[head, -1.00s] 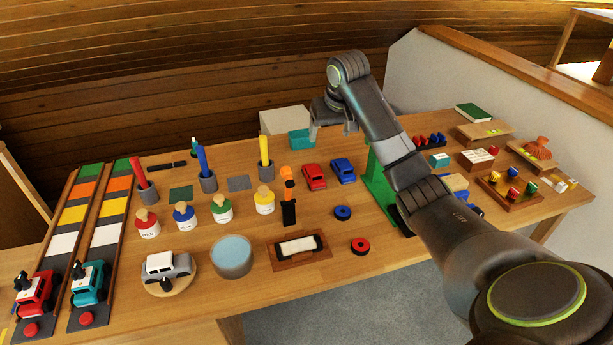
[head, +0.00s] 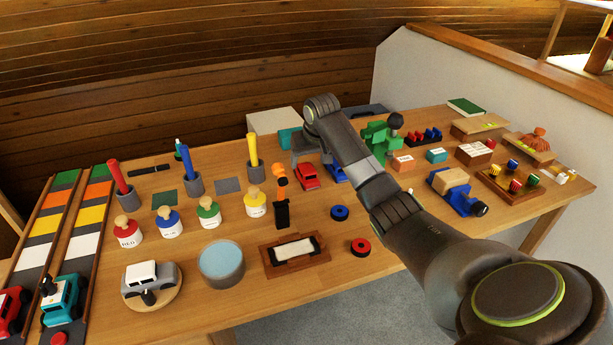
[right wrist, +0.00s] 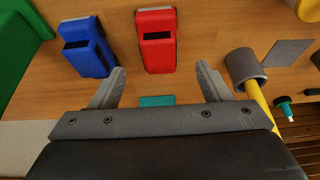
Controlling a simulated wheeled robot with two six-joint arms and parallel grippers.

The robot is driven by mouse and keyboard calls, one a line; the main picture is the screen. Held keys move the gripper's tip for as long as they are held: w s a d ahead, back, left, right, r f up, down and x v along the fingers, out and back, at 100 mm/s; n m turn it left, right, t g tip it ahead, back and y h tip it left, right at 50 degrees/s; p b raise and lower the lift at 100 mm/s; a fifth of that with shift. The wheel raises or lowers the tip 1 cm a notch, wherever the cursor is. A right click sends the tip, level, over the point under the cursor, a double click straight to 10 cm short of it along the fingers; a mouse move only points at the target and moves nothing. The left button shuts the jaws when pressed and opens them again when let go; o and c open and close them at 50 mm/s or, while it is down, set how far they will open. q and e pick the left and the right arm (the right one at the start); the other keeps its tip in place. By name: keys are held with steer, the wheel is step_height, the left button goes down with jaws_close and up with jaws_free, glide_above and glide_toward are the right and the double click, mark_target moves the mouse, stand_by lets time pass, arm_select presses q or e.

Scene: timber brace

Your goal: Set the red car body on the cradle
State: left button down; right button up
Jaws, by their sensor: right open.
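The red car body (head: 307,177) lies on the table near the middle, beside a blue car (head: 336,172) partly hidden by my arm. In the right wrist view the red car body (right wrist: 157,40) lies just ahead of the jaws, roughly centred between the fingers, with the blue car (right wrist: 86,47) to its left. My right gripper (right wrist: 161,84) is open and empty above the table, apart from the car. I cannot tell for sure which thing is the cradle; a round wooden base (head: 172,301) carries a grey-and-white car. My left gripper is out of view.
An orange-and-black upright piece (head: 282,212) stands close in front of the red car. A grey cup with a yellow marker (head: 253,150) is to its left. Green parts (head: 378,136) stand right of my arm. Bare table lies around the blue ring (head: 340,212).

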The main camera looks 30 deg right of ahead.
mark_target(307, 168)
steer(key=shift+x, duration=1.3)
steer(key=shift+b+x, duration=0.3)
steer(key=shift+x, duration=1.95)
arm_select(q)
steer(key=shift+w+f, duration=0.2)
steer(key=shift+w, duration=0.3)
arm_select(e)
steer(key=shift+w, duration=0.1)
